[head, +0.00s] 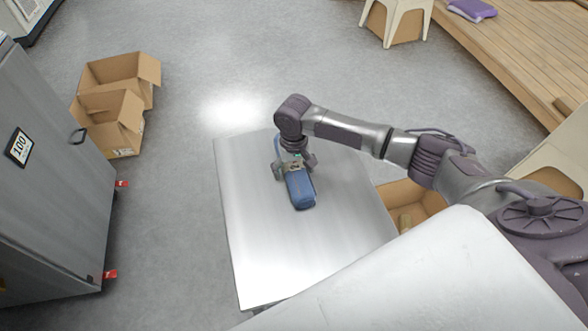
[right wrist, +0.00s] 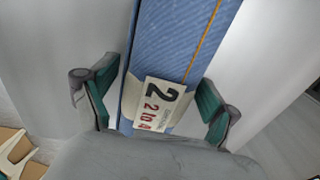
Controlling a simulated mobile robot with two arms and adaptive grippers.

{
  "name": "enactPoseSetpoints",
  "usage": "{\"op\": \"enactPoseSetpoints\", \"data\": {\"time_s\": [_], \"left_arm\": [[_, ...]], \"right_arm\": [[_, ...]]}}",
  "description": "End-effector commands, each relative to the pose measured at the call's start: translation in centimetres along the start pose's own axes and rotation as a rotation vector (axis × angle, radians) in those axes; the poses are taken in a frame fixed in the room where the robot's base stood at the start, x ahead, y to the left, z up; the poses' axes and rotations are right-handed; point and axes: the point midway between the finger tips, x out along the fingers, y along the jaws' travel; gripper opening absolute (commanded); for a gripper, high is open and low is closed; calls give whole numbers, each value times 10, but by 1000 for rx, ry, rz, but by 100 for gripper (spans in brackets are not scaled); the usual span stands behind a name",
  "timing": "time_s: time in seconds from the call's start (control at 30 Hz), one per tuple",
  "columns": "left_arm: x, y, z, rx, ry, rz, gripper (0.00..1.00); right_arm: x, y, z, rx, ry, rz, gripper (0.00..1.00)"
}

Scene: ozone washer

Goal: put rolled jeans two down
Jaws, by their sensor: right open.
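The rolled jeans (head: 301,190) are a blue roll lying on the metal table (head: 265,270). In the right wrist view the jeans (right wrist: 170,50) fill the middle, with an orange seam line and a white tag (right wrist: 157,105) marked with a "2". My right gripper (head: 293,170) is over the far end of the roll. Its two green-padded fingers (right wrist: 158,95) stand spread on either side of the jeans, with a visible gap on each side. The left gripper is not in view.
A grey metal cabinet (head: 55,180) stands at the left. Open cardboard boxes (head: 110,115) are on the floor beside it, and another box (head: 415,200) is right of the table. A white stool (head: 397,15) and wooden platform (head: 510,50) are at the back right. The table around the jeans is clear.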

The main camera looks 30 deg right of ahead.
Motion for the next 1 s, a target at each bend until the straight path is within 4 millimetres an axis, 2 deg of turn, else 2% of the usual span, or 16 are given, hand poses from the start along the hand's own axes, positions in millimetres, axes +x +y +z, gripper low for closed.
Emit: {"op": "enactPoseSetpoints", "data": {"time_s": [0.17,0.6,0.8,1.0], "left_arm": [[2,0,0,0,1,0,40],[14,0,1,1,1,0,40],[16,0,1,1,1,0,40],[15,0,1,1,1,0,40]], "right_arm": [[-13,0,-1,-1,3,-2,87],[-100,0,-1,0,4,-2,87],[-120,0,-1,1,1,-1,87],[-123,0,0,0,0,0,87]]}}
